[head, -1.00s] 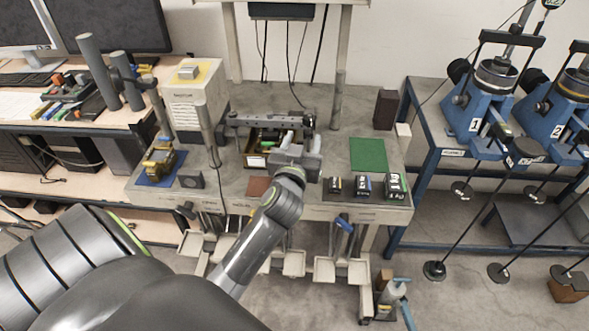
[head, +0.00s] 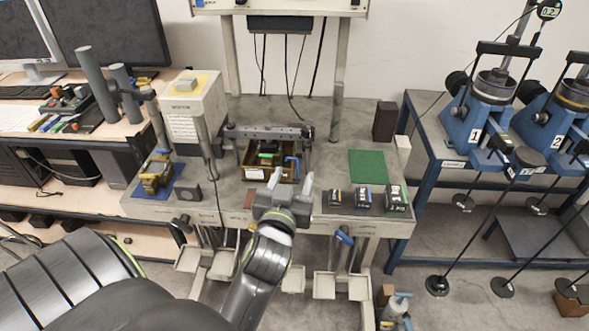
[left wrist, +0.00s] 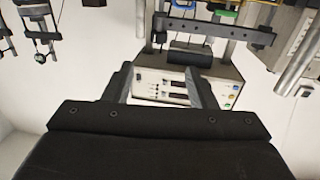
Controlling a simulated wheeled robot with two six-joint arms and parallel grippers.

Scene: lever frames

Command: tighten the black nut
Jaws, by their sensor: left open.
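I cannot pick out the black nut for certain. Two blue lever frames, frame 1 (head: 470,122) and frame 2 (head: 540,125), stand on the right-hand bench, each with dark round parts, among them a black knob (head: 457,73) on the left side of frame 1. My left gripper (head: 290,184) is open and empty at the front of the middle bench, well left of the lever frames. Its two fingers also show spread apart in the left wrist view (left wrist: 159,86), with nothing between them. My right gripper is not in view.
The middle bench holds an open brown box (head: 254,174), a green mat (head: 367,167) and several small black blocks (head: 363,199). Long rods with round black weights (head: 437,285) hang from the lever frames. Small trays (head: 324,285) stick out below the bench.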

